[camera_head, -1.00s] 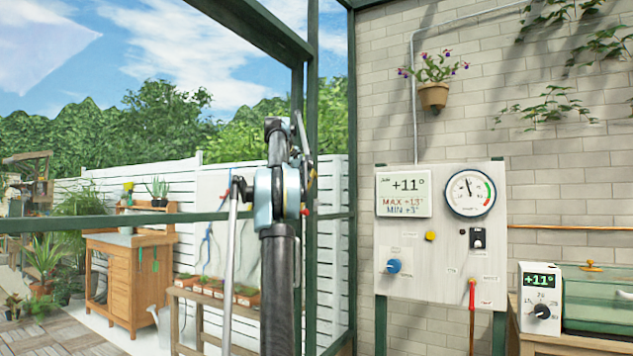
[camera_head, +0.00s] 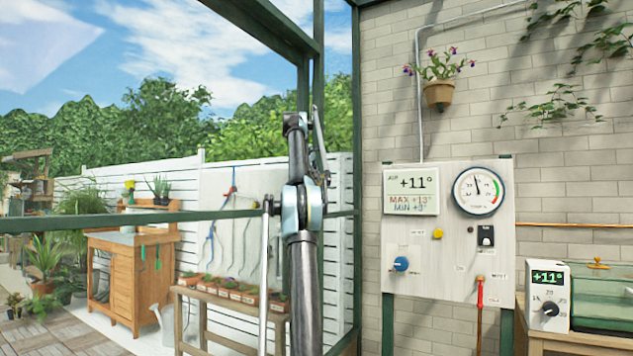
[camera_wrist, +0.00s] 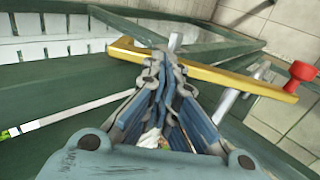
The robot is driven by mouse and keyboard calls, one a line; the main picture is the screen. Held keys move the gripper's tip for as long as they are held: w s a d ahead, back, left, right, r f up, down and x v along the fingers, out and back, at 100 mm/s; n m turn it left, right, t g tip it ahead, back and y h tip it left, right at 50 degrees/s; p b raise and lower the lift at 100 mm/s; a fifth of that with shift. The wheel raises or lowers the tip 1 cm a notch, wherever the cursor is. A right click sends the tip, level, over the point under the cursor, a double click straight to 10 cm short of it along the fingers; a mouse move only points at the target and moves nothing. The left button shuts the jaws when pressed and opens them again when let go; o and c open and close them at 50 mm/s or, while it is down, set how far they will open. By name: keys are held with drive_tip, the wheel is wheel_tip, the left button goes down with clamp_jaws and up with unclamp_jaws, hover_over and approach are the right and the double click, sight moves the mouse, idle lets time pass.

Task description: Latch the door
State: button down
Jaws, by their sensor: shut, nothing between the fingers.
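In the wrist view my gripper (camera_wrist: 166,60) is shut, with nothing between its blue-grey fingers. A yellow bar (camera_wrist: 235,80) runs slantwise just beyond the fingertips; I cannot tell whether they touch it. A short silver pin (camera_wrist: 175,41) stands up by the bar near the tips. Dark green frame members (camera_wrist: 60,95) lie behind and left of the fingers; which of them belong to the door is unclear. A red knob (camera_wrist: 300,75) sits by the bar's right end. In the head view my arm rises before the green frame (camera_head: 357,130), and the fingers cannot be made out.
A white control panel (camera_head: 448,235) hangs on the brick wall at right, beside a dial box (camera_head: 544,300). A potting bench (camera_head: 130,275) and a table of seedling pots (camera_head: 230,287) stand left, beyond the frame. A hanging flower pot (camera_head: 438,94) is above the panel.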

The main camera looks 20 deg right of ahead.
drive_tip(key=shift+x, duration=2.1)
drive_tip(key=shift+w+d+r, duration=0.1)
drive_tip(key=shift+r, duration=0.1)
drive_tip(key=s+a+r, duration=0.3)
drive_tip(key=s+a, duration=0.6)
drive_tip(key=a, duration=0.3)
drive_tip(key=shift+s, duration=0.4)
drive_tip(key=shift+r, duration=0.1)
